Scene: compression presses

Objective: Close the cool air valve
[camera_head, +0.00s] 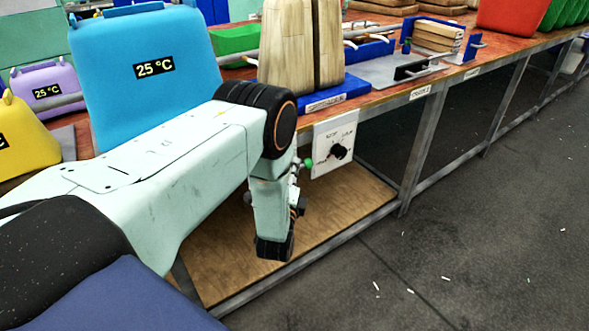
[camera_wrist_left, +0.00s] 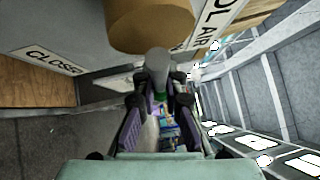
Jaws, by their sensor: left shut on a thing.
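In the left wrist view, the cool air valve shows as a tan round body (camera_wrist_left: 150,27) with a grey handle (camera_wrist_left: 157,63) reaching down between my fingers. A "CLOSED" label (camera_wrist_left: 54,60) is on the left, and a label ending in "OL AIR" (camera_wrist_left: 215,20) is at the upper right. My left gripper (camera_wrist_left: 158,103) is shut on the handle. In the head view my left gripper (camera_head: 299,190) is below the bench edge, beside a small green part (camera_head: 308,163); my arm hides most of the valve there. My right gripper is not in view.
A white panel with a black knob (camera_head: 338,152) hangs just right of my gripper. A blue 25 °C container (camera_head: 140,85) and a blue-based wooden mould (camera_head: 335,93) stand on the bench. Metal legs (camera_head: 420,140) support it. The grey floor (camera_head: 480,230) at right is mostly free.

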